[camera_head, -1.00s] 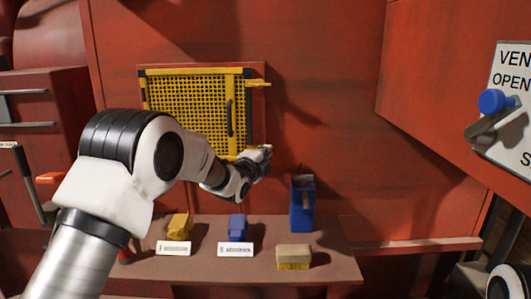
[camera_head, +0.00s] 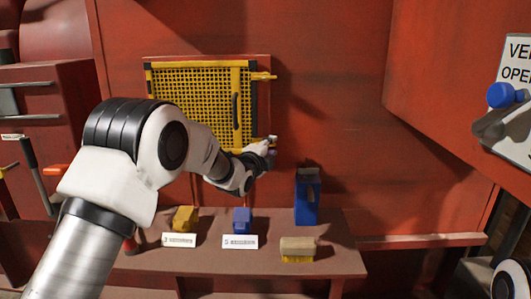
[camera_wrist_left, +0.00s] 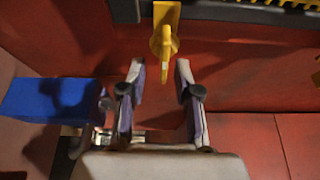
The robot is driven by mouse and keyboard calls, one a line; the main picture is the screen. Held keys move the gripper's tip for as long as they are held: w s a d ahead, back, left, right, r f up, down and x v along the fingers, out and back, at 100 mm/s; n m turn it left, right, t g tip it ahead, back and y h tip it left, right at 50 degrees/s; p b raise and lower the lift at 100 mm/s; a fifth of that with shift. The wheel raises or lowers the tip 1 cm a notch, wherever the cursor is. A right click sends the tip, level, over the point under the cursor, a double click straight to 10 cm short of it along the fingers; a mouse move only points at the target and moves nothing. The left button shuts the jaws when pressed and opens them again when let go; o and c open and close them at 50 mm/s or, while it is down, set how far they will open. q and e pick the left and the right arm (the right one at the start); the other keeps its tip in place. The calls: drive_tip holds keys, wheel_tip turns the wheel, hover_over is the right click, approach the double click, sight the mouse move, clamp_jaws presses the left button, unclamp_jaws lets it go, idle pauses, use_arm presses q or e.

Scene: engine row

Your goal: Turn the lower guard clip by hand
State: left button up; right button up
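The yellow mesh guard (camera_head: 190,95) is on the red wall, with a dark upright handle. Its upper clip (camera_head: 263,76) sticks out to the right at the top corner. My left gripper (camera_head: 272,143) is at the guard's lower right corner and hides the lower clip there in the head view. In the left wrist view the yellow lower clip (camera_wrist_left: 163,42) stands just ahead of the gap between the fingertips. The left gripper (camera_wrist_left: 160,72) is open and empty, one finger to each side of the clip's line. My right gripper is not in view.
A shelf (camera_head: 335,262) below holds a yellow block (camera_head: 185,218), a blue block (camera_head: 241,220), a brush (camera_head: 298,250) and a blue box (camera_head: 307,200). The box also shows in the left wrist view (camera_wrist_left: 50,105). A blue-knobbed lever (camera_head: 500,95) is at right.

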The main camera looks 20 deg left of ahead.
use_arm(q)
drive_tip(key=s+a, duration=0.1)
drive_tip(key=s, duration=1)
drive_tip(key=shift+s+a, duration=0.15)
drive_tip(key=shift+s, duration=0.1)
